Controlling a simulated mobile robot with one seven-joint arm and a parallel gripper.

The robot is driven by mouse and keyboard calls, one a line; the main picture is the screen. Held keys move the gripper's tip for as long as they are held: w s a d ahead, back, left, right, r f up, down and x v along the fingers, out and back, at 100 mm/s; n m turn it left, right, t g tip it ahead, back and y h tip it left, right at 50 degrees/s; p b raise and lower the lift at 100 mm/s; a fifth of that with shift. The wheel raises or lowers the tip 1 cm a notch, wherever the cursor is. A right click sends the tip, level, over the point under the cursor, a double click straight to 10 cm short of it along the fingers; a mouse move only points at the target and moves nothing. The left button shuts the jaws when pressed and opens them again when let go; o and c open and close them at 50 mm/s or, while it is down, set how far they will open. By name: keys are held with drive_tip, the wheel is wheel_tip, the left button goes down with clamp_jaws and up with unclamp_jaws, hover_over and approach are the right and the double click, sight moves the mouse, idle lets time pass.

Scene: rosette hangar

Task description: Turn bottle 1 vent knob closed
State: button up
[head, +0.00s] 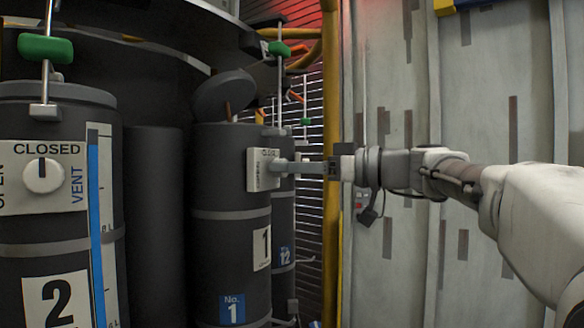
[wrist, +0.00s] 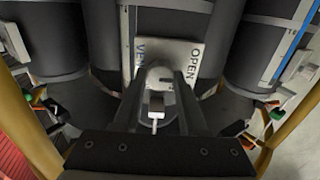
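Bottle 1 (head: 230,215) is a dark upright cylinder with a "1" label, in the middle of the head view. Its pale vent plate (head: 255,170) faces right, toward my gripper (head: 284,166). In the wrist view the plate (wrist: 185,52) shows "OPEN" at right and part of "VENT" at left. My gripper (wrist: 159,80) is at the plate, its two fingers apart, one on each side of the pale round vent knob (wrist: 159,73). The fingers look open around the knob; firm contact is not visible. The fingers hide the knob in the head view. I cannot read its pointer direction.
Bottle 2 (head: 60,235) stands at left, its white knob (head: 43,175) pointing up to "CLOSED". Bottle 12 (head: 284,230) is behind bottle 1. A yellow post (head: 331,240) and a grey panelled wall (head: 475,90) stand behind my arm. Green handles (head: 45,48) sit above the bottles.

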clamp_jaws()
drive_tip(key=shift+m, duration=0.4)
drive_tip(key=shift+m+p, duration=0.6)
drive_tip(key=shift+m, duration=7.9)
drive_tip(key=shift+w, duration=0.1)
drive_tip(key=o, duration=0.6)
unclamp_jaws()
